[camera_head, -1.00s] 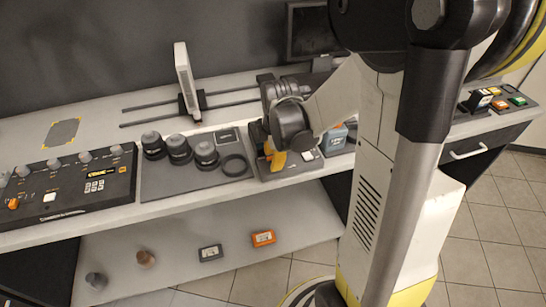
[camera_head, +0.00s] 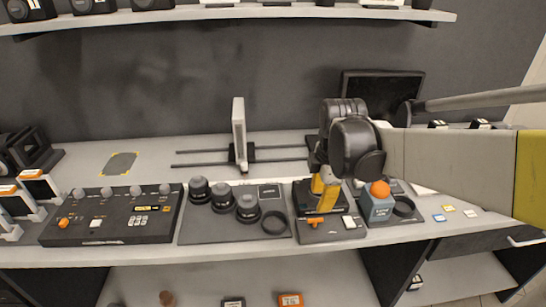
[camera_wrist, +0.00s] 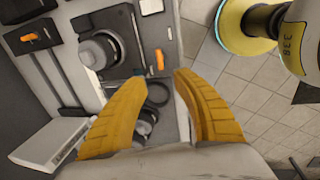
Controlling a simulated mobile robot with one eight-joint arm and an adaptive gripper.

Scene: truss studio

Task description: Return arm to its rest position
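My arm (camera_head: 455,155) reaches in from the right over the workbench (camera_head: 275,253). My gripper (camera_head: 325,200), with yellow fingers, hangs over a small black panel (camera_head: 330,231) with an orange switch and a white button. In the wrist view my gripper (camera_wrist: 161,78) shows two ribbed yellow fingers spread apart, with nothing held between them. Beyond the fingertips lie a dark ring (camera_wrist: 158,93) and a round black lens-like piece (camera_wrist: 101,50). The exact height of the fingertips above the panel is hard to judge.
Left of my gripper are a mat (camera_head: 195,230) with several black lenses and a ring (camera_head: 275,222), then a control console (camera_head: 112,215). A white upright plate (camera_head: 239,135) stands on rails behind. A blue block with an orange ball (camera_head: 380,189) is close on the right. A shelf (camera_head: 240,13) runs above.

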